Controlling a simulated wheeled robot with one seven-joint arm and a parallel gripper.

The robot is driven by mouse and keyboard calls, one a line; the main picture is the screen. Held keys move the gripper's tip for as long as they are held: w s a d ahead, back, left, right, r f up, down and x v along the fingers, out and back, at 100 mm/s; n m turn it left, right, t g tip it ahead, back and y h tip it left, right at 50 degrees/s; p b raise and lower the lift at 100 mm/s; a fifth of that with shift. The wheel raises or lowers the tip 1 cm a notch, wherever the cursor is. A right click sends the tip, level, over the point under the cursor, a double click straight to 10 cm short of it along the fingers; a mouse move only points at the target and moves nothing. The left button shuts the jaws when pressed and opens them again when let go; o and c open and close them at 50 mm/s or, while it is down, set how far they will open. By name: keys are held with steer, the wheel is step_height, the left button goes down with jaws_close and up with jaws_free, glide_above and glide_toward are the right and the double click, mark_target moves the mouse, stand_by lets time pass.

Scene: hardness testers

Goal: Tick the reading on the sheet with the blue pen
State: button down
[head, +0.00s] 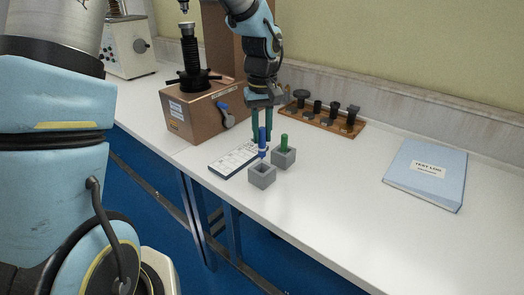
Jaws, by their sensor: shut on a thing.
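My gripper (262,122) points down over the bench and is shut on the blue pen (262,141). The pen is upright, with its lower end close to the right part of the sheet (228,163). I cannot tell whether the tip touches the sheet. The sheet lies flat on the bench with printed lines and a dark lower edge. Its marks are too small to read, and the pen and gripper partly cover its right end.
An empty-looking grey holder (262,177) stands in front of the pen. A second grey holder (285,158) behind it bears a green pen (284,141). A brown hardness tester (200,110) stands left, a wooden rack (325,121) behind. A blue test log (428,174) lies right.

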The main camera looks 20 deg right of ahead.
steer(key=shift+r, duration=1.3)
